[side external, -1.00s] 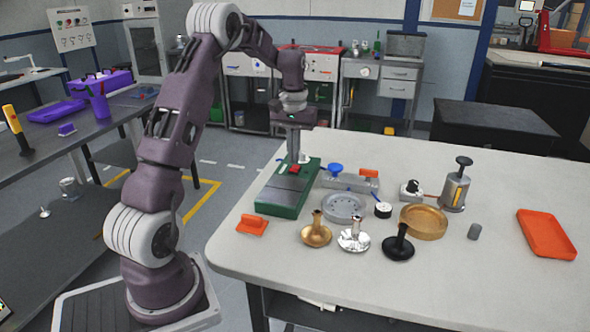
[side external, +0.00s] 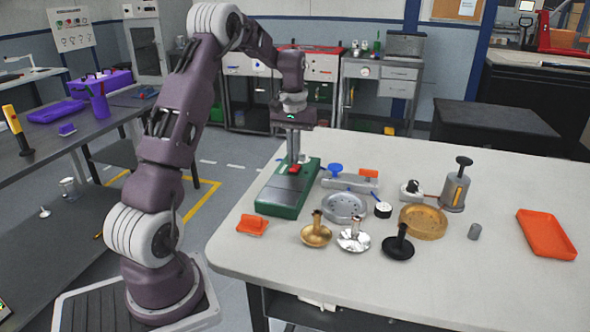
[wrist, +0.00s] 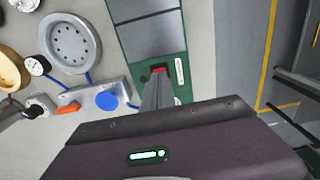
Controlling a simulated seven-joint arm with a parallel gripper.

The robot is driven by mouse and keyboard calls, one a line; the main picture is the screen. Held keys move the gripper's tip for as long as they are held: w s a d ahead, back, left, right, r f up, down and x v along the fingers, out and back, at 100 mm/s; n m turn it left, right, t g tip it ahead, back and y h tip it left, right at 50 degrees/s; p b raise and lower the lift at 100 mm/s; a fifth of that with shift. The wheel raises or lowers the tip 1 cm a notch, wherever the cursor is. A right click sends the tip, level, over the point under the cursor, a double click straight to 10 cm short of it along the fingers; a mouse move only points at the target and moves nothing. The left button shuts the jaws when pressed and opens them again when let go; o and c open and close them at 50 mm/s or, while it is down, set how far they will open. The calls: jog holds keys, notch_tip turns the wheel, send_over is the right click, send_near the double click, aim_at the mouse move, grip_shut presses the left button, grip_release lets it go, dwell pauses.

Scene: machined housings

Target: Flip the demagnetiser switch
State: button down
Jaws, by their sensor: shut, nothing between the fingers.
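The demagnetiser is a green box (side external: 286,208) with dark grey top plates, lying at the left part of the white bench. It also shows in the wrist view (wrist: 123,45). Its small red switch (side external: 295,169) sits near the far end of the top; in the wrist view the red switch (wrist: 159,70) shows just beyond my fingertips. My gripper (side external: 293,160) points down over that far end, shut and empty. Its fingertips (wrist: 158,78) are right at the switch; I cannot tell whether they touch it. The fingers hide part of the switch area.
Right of the box are a grey round dish (side external: 344,207), a blue knob (side external: 335,169), a brass dish (side external: 423,221) and several candlestick-like parts in front. An orange piece (side external: 252,226) lies front left. An orange tray (side external: 546,234) is far right.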

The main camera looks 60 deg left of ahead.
aim_at(294, 168)
jog(key=shift+f, duration=0.95)
dwell(0.3)
jog(key=shift+r, duration=3.5)
